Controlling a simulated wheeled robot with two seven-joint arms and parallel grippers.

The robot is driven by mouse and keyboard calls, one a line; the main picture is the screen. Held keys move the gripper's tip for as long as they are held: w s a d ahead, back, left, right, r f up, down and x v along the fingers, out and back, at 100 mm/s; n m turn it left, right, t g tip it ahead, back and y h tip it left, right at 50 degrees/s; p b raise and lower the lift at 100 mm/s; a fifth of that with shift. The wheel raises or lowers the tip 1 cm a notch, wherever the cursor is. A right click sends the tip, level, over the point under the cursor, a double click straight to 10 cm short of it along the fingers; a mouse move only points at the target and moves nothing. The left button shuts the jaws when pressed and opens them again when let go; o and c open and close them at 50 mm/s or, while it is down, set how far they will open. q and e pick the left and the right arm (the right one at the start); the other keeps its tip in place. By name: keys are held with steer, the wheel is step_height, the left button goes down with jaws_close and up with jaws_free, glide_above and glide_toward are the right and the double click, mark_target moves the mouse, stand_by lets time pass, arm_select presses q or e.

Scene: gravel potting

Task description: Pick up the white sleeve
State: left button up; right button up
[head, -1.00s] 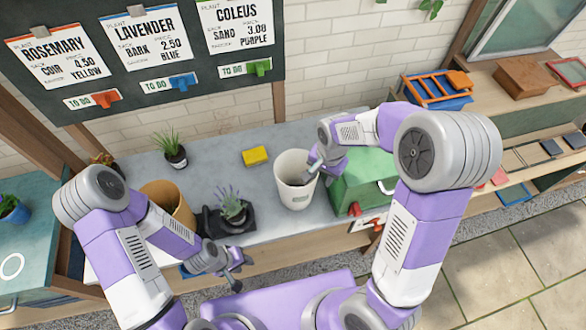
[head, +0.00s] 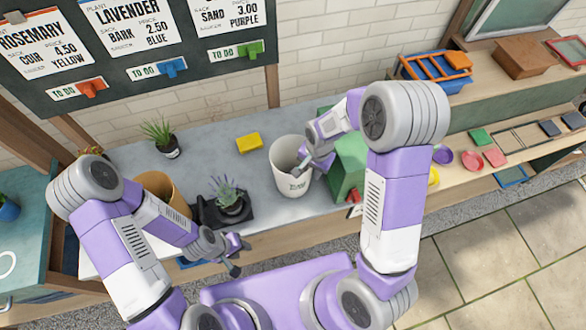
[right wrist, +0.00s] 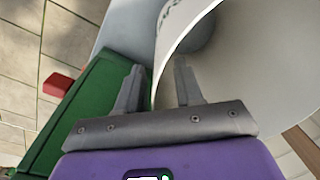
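The white sleeve (head: 292,183) is a tall white round container with dark lettering, standing upright on the grey bench top. My right gripper (head: 303,166) is at its right rim. In the right wrist view, the fingers (right wrist: 158,90) are apart and straddle the sleeve wall (right wrist: 250,60): one finger is outside, the other inside. A gap shows between the fingers and the wall. My left gripper (head: 238,256) is open and empty in front of the bench, below the potted lavender (head: 228,190).
A green box (head: 349,165) stands close to the sleeve's right, beside my right gripper. A yellow block (head: 249,142) lies behind the sleeve. A brown pot (head: 163,190) and a small green plant (head: 161,137) are further left.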

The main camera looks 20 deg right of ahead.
jaws_close()
